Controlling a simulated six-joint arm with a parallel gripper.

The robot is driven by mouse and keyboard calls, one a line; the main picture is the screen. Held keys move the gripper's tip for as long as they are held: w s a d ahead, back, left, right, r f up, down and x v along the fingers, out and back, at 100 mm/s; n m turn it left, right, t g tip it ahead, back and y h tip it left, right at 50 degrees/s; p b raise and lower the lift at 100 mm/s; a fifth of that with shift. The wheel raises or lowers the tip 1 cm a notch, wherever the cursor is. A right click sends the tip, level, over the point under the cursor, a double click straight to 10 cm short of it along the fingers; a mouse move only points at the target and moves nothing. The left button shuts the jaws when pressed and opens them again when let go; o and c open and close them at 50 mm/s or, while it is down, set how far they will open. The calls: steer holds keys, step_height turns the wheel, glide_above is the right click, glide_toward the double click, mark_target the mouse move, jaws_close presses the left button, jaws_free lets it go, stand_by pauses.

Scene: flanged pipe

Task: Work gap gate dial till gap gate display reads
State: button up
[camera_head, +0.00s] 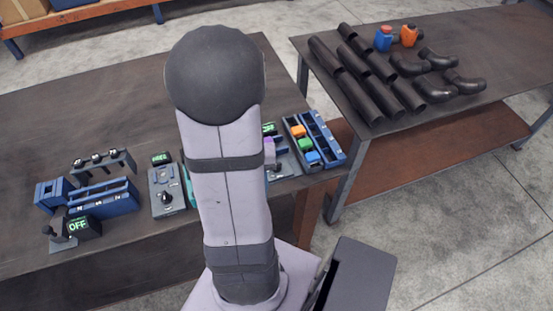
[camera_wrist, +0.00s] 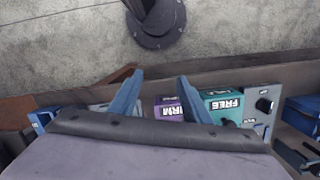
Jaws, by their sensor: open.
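A grey panel (camera_head: 167,190) with a black dial (camera_head: 167,197) stands on the table left of my arm, with a small green-lit display (camera_head: 162,158) behind it. Its text is too small to read. I cannot tell for sure whether this is the gap gate dial. In the wrist view a grey panel with a black knob (camera_wrist: 264,104) sits at the right, beside a teal box (camera_wrist: 222,104) whose lettering appears to read FREE upside down. My gripper (camera_wrist: 160,76) shows two blue fingers, apart and empty, away from the knob. In the head view my arm hides the gripper.
A dark box with a lit OFF display (camera_head: 80,227) and a blue slotted rack (camera_head: 103,197) stand at the left. A blue tray (camera_head: 322,138) and coloured blocks are right of my arm. A purple box (camera_wrist: 168,108) sits beside the teal one. Black pipes (camera_head: 365,75) lie on the far table.

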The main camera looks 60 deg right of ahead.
steer(key=shift+n+t+h, duration=0.3)
steer(key=shift+t+h, duration=0.1)
steer(key=shift+h, duration=0.4)
steer(key=d, duration=0.4)
steer(key=d+r, duration=0.1)
steer(key=d, duration=0.4)
steer(key=d+r, duration=0.1)
steer(key=d, duration=0.4)
steer(key=shift+s+d+r, duration=0.1)
steer(key=shift+s+r, duration=0.15)
steer(key=shift+s, duration=0.1)
steer(key=shift+w+d+r+n, duration=0.1)
steer(key=shift+d+r+n, duration=0.2)
steer(key=shift+n, duration=0.1)
steer(key=shift+a+n, duration=0.3)
steer(key=shift+n, duration=0.5)
steer(key=shift+f, duration=0.15)
steer(key=shift+f+p, duration=0.95)
steer(key=shift+f, duration=2.65)
